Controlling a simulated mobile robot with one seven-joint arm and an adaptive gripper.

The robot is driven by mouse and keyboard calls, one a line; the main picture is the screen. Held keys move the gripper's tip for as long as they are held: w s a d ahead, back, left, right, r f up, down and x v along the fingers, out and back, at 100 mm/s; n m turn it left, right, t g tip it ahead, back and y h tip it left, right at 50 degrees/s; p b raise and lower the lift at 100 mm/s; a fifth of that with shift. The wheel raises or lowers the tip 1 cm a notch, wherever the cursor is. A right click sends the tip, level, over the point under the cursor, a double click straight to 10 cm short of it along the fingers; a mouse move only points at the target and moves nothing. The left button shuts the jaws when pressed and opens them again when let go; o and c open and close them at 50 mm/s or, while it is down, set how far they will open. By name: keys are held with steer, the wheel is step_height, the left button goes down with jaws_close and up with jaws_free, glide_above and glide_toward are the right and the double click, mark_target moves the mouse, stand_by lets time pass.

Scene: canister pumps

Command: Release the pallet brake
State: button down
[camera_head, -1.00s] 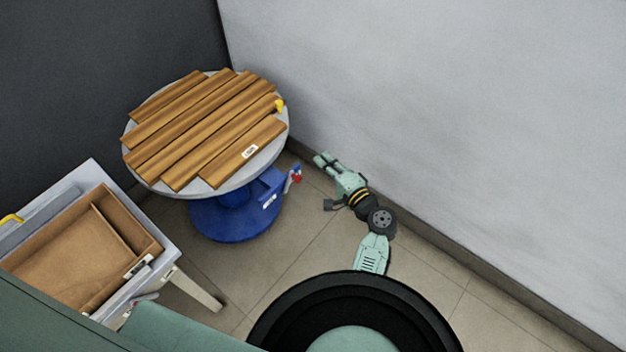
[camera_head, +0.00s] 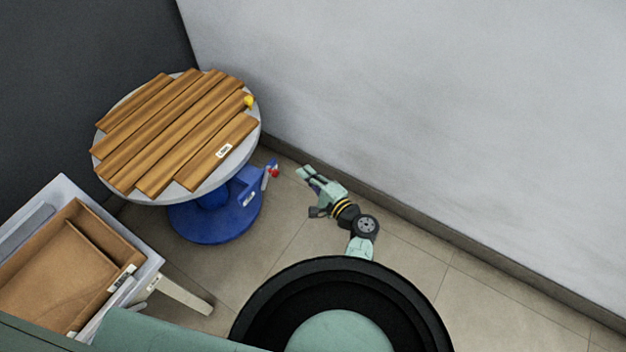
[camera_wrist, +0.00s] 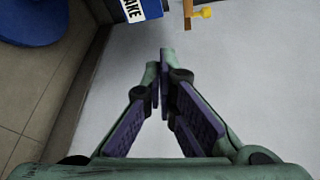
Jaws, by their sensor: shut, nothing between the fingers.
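The round pallet turntable (camera_head: 222,180) stands on a blue base (camera_head: 215,222) near the wall corner and carries wooden planks. A blue brake box (camera_head: 243,183) with a white label sticks out from the base. A small lever with a red part (camera_head: 273,171) is at the box's right end. My gripper (camera_head: 303,173) is a short way to the right of the lever, low beside the wall, shut and empty. In the wrist view, my fingertips (camera_wrist: 162,55) meet in front of the wall. The box's label (camera_wrist: 131,9), partly cut off, reads "AKE". The lever is not clearly seen there.
A yellow knob (camera_head: 249,101) is at the plank edge; it also shows in the wrist view (camera_wrist: 203,13). A white table (camera_head: 62,184) with a cardboard box (camera_head: 40,280) stands at lower left. The pale wall (camera_head: 420,110) runs close beside my arm.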

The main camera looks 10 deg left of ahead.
steer(key=a, duration=0.1)
steer(key=a+p, duration=0.1)
steer(key=a, duration=0.1)
steer(key=s+a+p, duration=0.1)
steer(key=shift+a+r, duration=0.3)
steer(key=shift+a, duration=0.1)
